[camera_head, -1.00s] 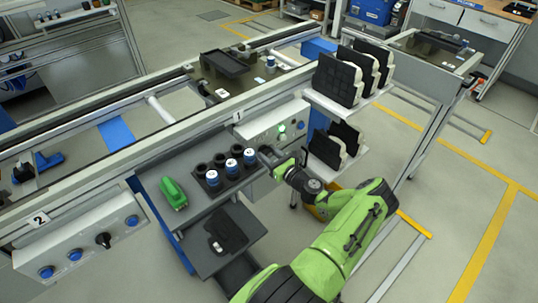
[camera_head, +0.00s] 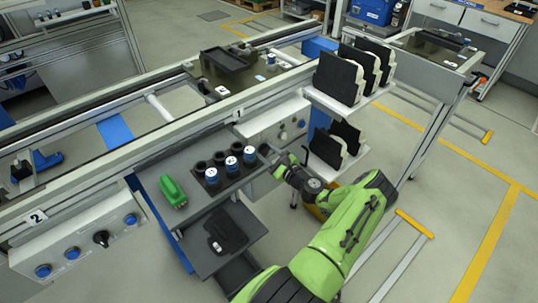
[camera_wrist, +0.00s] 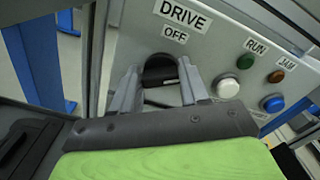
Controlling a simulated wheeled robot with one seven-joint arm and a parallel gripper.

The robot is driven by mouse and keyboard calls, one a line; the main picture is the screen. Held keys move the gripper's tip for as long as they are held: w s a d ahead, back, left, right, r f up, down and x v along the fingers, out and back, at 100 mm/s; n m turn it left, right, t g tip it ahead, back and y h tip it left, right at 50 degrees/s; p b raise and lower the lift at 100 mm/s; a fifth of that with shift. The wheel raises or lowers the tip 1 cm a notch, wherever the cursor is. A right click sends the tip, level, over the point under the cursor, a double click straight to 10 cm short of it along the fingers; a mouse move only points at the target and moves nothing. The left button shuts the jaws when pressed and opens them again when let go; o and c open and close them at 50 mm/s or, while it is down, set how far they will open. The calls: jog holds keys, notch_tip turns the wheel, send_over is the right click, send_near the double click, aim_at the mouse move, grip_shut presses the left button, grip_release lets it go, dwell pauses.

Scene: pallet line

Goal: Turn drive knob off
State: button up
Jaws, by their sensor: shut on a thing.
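The black drive knob (camera_wrist: 160,72) sits on the pale control panel (camera_wrist: 215,40), under the printed words DRIVE and OFF. My gripper (camera_wrist: 158,84) is shut on the knob, with one grey finger on each side of it. The knob's lower part and pointer are partly hidden, so its exact angle is hard to tell. In the head view my gripper (camera_head: 268,152) is at the left end of the panel (camera_head: 272,120) below label 1, and hides the knob there. The green RUN lamp (camera_wrist: 245,61) looks dark in the wrist view.
Beside the knob are a white button (camera_wrist: 228,88), an amber JAM lamp (camera_wrist: 276,76) and a blue button (camera_wrist: 272,103). Racked black-and-white parts (camera_head: 340,78) stand to the right.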

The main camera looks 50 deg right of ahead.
jog(key=n+b, duration=0.1)
jog(key=n, duration=0.2)
jog(key=n+b, duration=0.1)
jog(key=n, duration=0.2)
jog(key=shift+a+f, duration=0.1)
jog(key=shift+f, duration=0.1)
jog(key=n+b, duration=0.2)
jog(key=n, duration=0.3)
jog(key=shift+f, duration=0.1)
jog(key=shift+n, duration=0.4)
jog(key=o, duration=1.1)
jog(key=shift+c, duration=0.2)
jog(key=shift+s, duration=0.1)
jog(key=p+v, duration=0.2)
jog(key=v, duration=1.3)
jog(key=shift+s+p, duration=0.3)
jog(key=shift+p, duration=0.05)
jog(key=shift+a, duration=0.1)
